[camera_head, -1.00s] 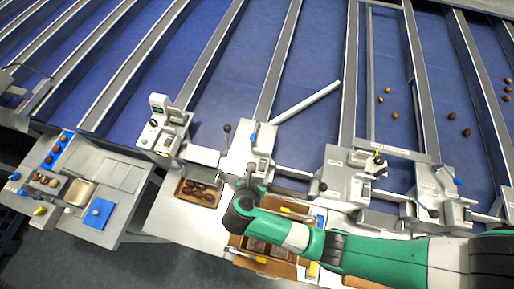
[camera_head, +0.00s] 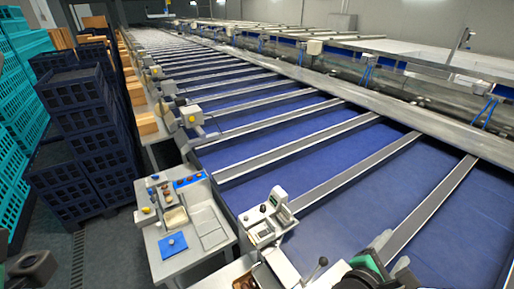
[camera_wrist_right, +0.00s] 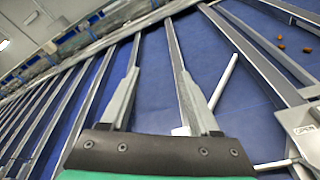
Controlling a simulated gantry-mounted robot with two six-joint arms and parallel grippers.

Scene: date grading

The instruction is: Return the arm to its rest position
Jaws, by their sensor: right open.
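My right gripper (camera_head: 392,253) is at the bottom right of the head view, partly cut off by the lower edge. It is above the blue sorting lanes, near the lever of the metal station. In the right wrist view my right gripper (camera_wrist_right: 160,75) shows two grey fingers spread apart with nothing between them. Blue lanes and metal dividers lie beyond the fingers. My left gripper cannot be made out; a dark rounded part sits at the lower left corner of the head view.
A grey side table (camera_head: 210,245) holds a blue pad (camera_head: 173,245) and small dates. A white device (camera_head: 268,215) stands at the lane ends. A box of dates (camera_head: 245,283) is at the bottom edge. Dark crates (camera_head: 85,125) and teal crates (camera_head: 18,100) are stacked left.

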